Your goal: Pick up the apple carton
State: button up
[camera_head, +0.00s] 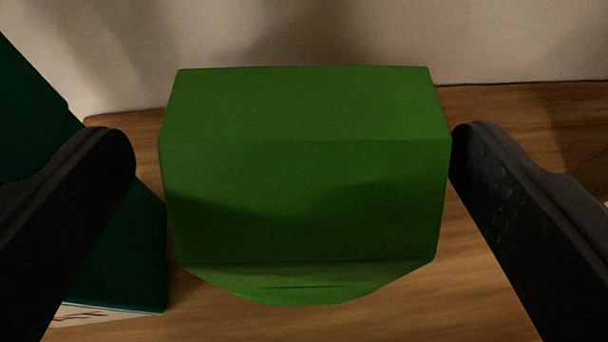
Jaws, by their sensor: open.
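A plain green carton (305,190) fills the middle of the view, standing on a wooden surface. No picture or label shows on the faces in view, so I cannot read that it is the apple carton. My gripper (293,143) is open, with one dark finger on each side of the carton. The right fingertip is very close to or touching the carton's right edge in the picture. The left fingertip has a small gap to the carton's left side. The carton's underside and far side are hidden.
A dark green box (120,250) stands close on the left, partly behind my left finger. A pale wall (350,30) rises behind the carton. The wooden surface (480,300) is bare in front and to the right of the carton.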

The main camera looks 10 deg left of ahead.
jog(key=x, duration=0.4)
jog(key=shift+w+d+r, duration=0.1)
jog(key=shift+w+d, duration=0.05)
jog(key=shift+w, duration=0.15)
jog(key=c, duration=1.3)
jog(key=shift+r, duration=0.1)
jog(key=shift+c, duration=0.2)
